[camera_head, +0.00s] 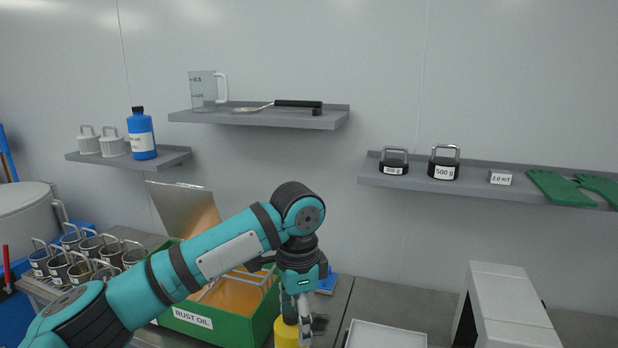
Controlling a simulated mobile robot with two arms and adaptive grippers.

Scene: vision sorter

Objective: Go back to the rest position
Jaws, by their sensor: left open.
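My left arm, teal and black, reaches in from the lower left across the view. My left gripper (304,320) points down over the grey bench (390,302), just right of the green box. It is open. A yellow object (286,333) stands at its fingers, partly hidden and cut by the bottom edge; I cannot tell whether they touch. My right gripper is not in view.
A green RUST OIL box (233,327) with a raised lid sits behind my left arm. Several handled metal cups (60,268) stand at left. A white tray (385,335) and a white device (507,305) are at right. Wall shelves (260,118) hold labware and weights.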

